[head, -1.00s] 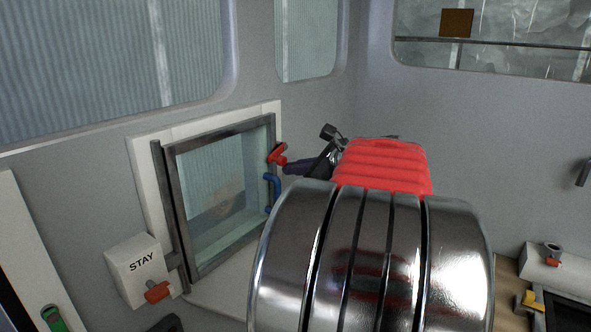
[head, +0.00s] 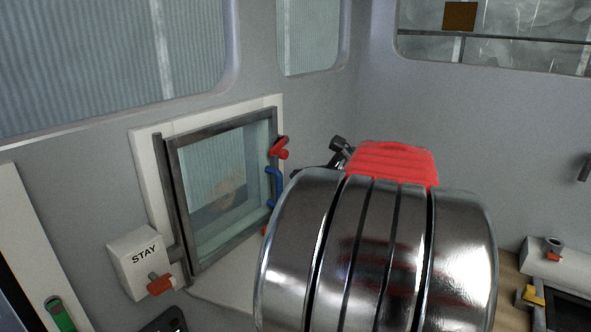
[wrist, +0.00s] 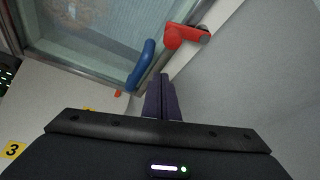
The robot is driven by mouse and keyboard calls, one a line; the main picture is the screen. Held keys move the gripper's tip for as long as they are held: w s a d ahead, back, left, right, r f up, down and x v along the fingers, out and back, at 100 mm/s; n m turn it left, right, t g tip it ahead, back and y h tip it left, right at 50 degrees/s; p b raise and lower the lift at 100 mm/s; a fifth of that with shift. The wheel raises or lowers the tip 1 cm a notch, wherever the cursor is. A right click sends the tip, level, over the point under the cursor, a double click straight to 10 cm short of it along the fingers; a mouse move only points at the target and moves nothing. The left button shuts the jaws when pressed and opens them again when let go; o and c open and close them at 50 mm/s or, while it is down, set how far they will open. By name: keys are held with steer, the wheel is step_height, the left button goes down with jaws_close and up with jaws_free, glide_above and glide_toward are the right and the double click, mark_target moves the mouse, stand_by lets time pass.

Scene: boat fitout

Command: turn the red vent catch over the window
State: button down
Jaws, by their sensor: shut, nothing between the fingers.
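A red catch (head: 279,147) sits at the upper right corner of a small framed window (head: 225,185) in the head view. In the wrist view the red catch (wrist: 185,35) is at the top, its arm pointing right to a dark end. My gripper (wrist: 162,82) is shut and empty, its dark purple fingertips apart from the catch and just short of a blue handle (wrist: 141,65) on the frame.
A white box marked STAY (head: 140,262) with a red-orange knob (head: 160,284) stands at the window's lower left. A small red part (wrist: 118,93) is below the blue handle. Plain grey wall (wrist: 265,80) lies to the right in the wrist view.

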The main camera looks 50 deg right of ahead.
steer(key=d+v, duration=0.1)
steer(key=v, duration=0.7)
steer(key=shift+d, duration=0.35)
steer(key=shift+s+r, duration=0.1)
